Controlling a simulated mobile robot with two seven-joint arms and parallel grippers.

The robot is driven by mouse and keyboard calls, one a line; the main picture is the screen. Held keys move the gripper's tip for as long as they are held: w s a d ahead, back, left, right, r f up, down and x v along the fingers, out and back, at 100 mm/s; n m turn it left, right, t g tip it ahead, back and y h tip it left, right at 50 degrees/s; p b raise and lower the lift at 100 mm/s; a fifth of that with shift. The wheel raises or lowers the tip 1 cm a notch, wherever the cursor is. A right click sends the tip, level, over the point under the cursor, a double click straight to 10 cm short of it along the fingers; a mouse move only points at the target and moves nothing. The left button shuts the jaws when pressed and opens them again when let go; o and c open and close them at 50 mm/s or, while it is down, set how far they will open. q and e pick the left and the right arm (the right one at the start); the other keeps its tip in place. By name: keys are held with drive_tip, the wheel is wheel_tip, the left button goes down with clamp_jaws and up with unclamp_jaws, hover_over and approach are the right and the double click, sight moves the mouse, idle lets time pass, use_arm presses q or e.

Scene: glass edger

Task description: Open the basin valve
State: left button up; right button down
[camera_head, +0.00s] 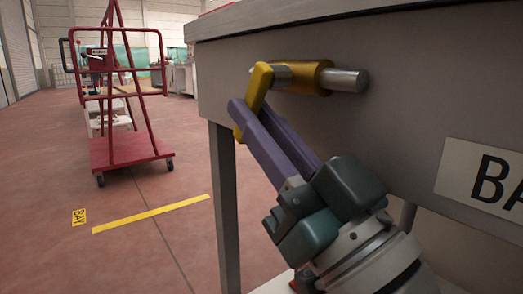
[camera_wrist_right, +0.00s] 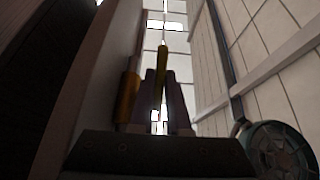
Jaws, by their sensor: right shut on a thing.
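The basin valve (camera_head: 303,77) is a yellow body on a short grey pipe, mounted on the side of the grey basin (camera_head: 405,90). Its yellow lever handle (camera_head: 257,88) hangs down from the pipe at the left end of the valve. My right gripper (camera_head: 245,118) has its two purple fingers shut on the lever, reaching up from the lower right. In the right wrist view the lever (camera_wrist_right: 160,62) stands between the purple fingers, with the valve body (camera_wrist_right: 128,97) to the left. My left gripper is in neither view.
A white label (camera_head: 485,182) is on the basin side at right. A grey leg (camera_head: 226,205) stands below the basin's left end. A red trolley (camera_head: 120,148) stands at back left. The red floor (camera_head: 125,255) is open at left, with a yellow line (camera_head: 150,214).

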idle(0.3)
drive_tip(key=c, duration=0.9)
unclamp_jaws()
drive_tip(key=p+v, duration=0.1)
drive_tip(key=v, duration=0.9)
drive_tip(key=shift+p, duration=0.3)
